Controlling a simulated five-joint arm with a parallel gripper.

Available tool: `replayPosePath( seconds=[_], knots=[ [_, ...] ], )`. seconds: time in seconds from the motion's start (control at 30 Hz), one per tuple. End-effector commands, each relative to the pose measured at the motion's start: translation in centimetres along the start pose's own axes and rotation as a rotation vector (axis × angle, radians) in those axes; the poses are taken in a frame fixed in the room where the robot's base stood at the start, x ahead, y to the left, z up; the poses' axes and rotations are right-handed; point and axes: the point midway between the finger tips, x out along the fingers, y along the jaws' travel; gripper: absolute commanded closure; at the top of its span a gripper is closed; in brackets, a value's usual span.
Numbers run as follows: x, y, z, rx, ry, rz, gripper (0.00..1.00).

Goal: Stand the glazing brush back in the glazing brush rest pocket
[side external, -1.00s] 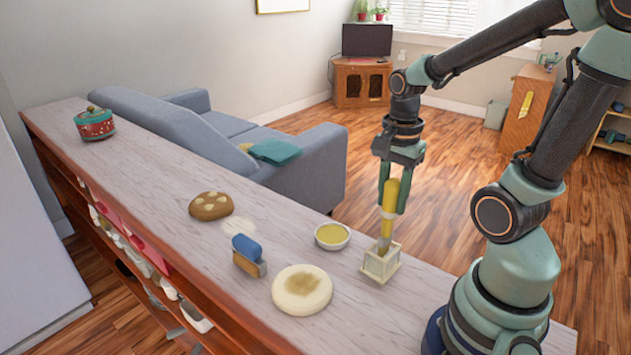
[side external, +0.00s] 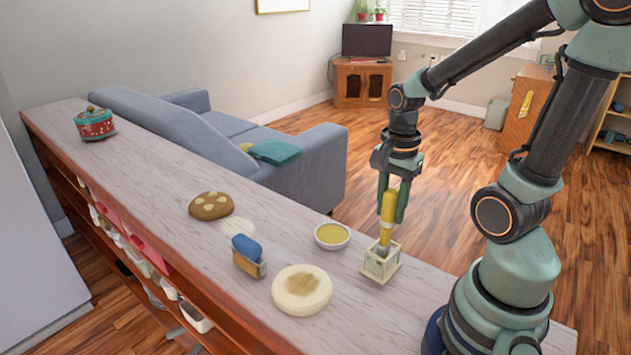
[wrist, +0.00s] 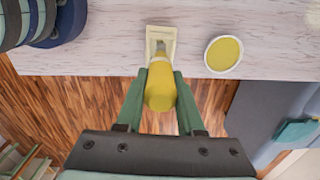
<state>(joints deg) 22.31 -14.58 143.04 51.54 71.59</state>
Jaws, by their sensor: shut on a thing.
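The glazing brush (side external: 388,208) has a yellow handle and a pale ferrule, and stands nearly upright, slightly tilted. My gripper (side external: 393,205) is shut on its handle from above. The brush's lower end is inside the open top of the glazing brush rest pocket (side external: 381,267), a small cream box on the counter; the bristles are mostly hidden by its walls. In the wrist view the brush handle (wrist: 160,92) lies between the green fingers of my gripper (wrist: 160,85), with the pocket (wrist: 171,32) just beyond. I cannot tell whether the brush touches the pocket floor.
A bowl of yellow glaze (side external: 332,235) stands just left of the pocket.

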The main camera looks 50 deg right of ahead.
Motion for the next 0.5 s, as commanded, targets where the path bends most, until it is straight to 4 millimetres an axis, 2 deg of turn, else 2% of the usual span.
replayPosePath(
  seconds=[0.5],
  knots=[
    [1.06, 0.02, 0.01, 0.0, 0.0, 0.001, 1.0]
  ],
)
